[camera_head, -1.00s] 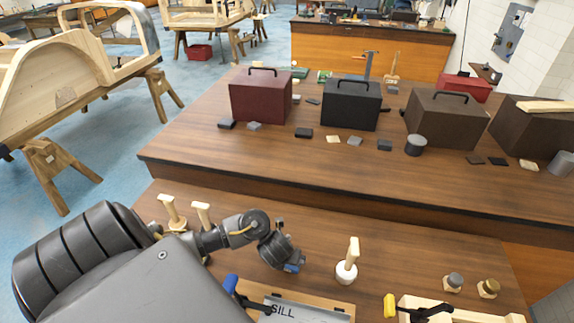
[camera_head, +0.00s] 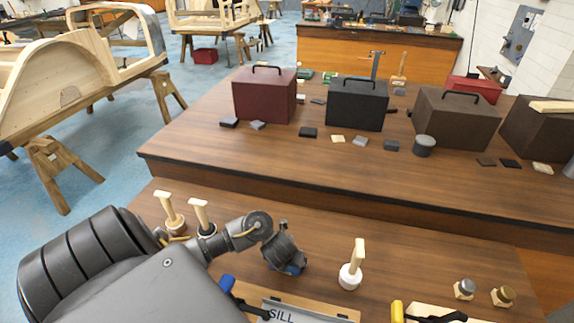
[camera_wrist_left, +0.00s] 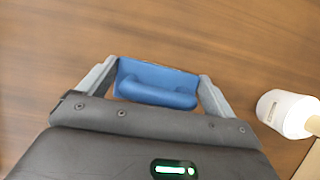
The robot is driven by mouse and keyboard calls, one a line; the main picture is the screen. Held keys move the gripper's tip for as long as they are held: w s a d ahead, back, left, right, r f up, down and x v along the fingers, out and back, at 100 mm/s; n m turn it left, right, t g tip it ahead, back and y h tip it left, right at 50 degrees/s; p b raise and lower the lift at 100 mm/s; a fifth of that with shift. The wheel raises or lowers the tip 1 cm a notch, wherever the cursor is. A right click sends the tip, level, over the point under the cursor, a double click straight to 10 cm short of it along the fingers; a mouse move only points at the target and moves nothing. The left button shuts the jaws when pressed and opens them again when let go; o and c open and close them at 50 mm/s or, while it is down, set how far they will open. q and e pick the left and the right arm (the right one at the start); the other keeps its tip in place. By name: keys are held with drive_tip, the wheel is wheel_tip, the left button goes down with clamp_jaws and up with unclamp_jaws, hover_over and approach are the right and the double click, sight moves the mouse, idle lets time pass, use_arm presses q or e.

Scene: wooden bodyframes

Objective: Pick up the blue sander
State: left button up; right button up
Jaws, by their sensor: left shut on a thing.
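The blue sander (camera_wrist_left: 158,85) sits between the two fingers of my left gripper (camera_wrist_left: 157,88) in the left wrist view, with a finger against each end. Its rounded blue handle faces the wrist camera. In the head view my left gripper (camera_head: 290,268) points down over the near bench, and only a small blue part of the sander (camera_head: 294,269) shows beneath it. I cannot tell whether the sander touches the bench. My right gripper is not in view.
A white-based tool with a wooden handle (camera_head: 351,272) stands right of my left gripper. Two wooden-handled tools (camera_head: 171,212) stand behind my arm. A sill board (camera_head: 290,311) and a yellow-handled clamp (camera_head: 397,312) lie at the front. Toolboxes (camera_head: 264,96) stand on the raised bench behind.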

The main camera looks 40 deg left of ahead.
use_arm(q)
drive_tip(key=shift+r+p, duration=0.45)
wheel_tip(320, 180, up, 8)
drive_tip(key=p, duration=0.7)
drive_tip(key=shift+w+d+r, duration=0.15)
drive_tip(key=shift+w+r, duration=0.1)
drive_tip(key=shift+r, duration=0.25)
drive_tip(key=shift+s, duration=0.25)
